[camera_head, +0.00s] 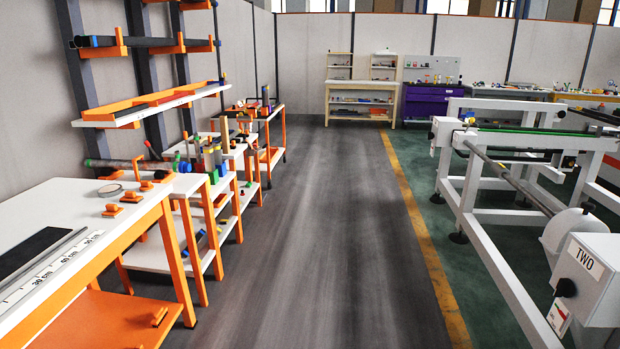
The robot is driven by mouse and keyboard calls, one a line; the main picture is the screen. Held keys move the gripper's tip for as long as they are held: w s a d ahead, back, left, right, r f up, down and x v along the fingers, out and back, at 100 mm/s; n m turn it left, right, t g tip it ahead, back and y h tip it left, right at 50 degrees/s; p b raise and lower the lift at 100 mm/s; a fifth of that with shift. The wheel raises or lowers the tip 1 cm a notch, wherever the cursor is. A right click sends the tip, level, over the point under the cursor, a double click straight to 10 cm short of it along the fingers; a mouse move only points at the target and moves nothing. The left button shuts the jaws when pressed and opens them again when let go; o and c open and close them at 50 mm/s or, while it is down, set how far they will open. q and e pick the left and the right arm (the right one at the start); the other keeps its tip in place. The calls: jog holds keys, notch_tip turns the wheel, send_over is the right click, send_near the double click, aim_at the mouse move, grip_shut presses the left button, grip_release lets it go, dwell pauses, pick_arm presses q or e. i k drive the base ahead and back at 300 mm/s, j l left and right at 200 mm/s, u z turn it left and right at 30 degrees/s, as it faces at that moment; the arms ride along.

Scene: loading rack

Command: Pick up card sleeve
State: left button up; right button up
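No gripper of mine shows in the head view. I cannot tell for sure which thing is the card sleeve. Several small upright cylinders (218,162) in mixed colours stand on a white-topped orange cart (188,186) at the left. A tan upright piece (225,134) stands on the cart behind it. All are small and far from the camera, so details are unclear.
A white-topped orange table (130,222) with a ruler strip stands at the near left. An orange rack (160,104) is on the left wall. A white machine frame (470,190) marked TWO stands at the right. The grey floor aisle (310,220) between is clear, with benches at the far end.

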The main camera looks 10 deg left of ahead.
aim_at(226, 142)
jog(key=i+u, duration=0.45)
jog(key=i, duration=1.9)
jog(key=i+u, duration=0.2)
jog(key=i, duration=0.2)
jog(key=i+l+u, duration=0.2)
jog(key=i, duration=0.2)
jog(key=i+l+u, duration=0.2)
jog(key=i, duration=0.25)
jog(key=j, duration=0.1)
